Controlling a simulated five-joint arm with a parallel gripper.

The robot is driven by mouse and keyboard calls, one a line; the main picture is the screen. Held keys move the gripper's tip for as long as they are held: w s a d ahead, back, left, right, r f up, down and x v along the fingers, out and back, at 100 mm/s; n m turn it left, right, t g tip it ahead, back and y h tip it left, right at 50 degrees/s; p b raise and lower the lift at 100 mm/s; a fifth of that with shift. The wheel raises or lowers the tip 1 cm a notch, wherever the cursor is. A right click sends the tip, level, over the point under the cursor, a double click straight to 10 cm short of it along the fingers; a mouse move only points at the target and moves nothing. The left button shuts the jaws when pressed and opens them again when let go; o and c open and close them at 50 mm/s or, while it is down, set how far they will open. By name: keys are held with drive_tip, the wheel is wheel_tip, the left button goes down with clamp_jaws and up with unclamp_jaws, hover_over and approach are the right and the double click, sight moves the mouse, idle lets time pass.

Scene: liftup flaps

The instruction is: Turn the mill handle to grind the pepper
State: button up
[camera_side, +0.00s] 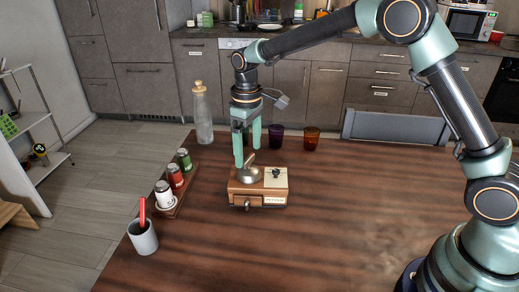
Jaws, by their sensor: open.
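The pepper mill (268,189) is a small brown wooden box on the table, with a cream panel on the right of its top and a drawer with a knob in front. A rounded metal part (249,174) sits on the left of its top, with what looks like the handle beside it, too small to make out clearly. My gripper (247,160) is open and points down over the left part of the mill. Its fingertips are close to the metal part; I cannot tell whether they touch it.
A glass bottle (202,115) stands behind left. A rack with several spice jars (176,173) and a white cup (143,238) holding a red item are left of the mill. Purple (276,137) and amber (311,139) glasses stand behind. The wooden table (330,235) is clear in front.

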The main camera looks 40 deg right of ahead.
drive_tip(key=shift+f, duration=0.95)
drive_tip(key=c, duration=1.4)
drive_tip(key=shift+m, duration=0.3)
drive_tip(key=m, duration=1.1)
drive_tip(key=shift+r+m, duration=0.1)
drive_tip(key=shift+m, duration=0.3)
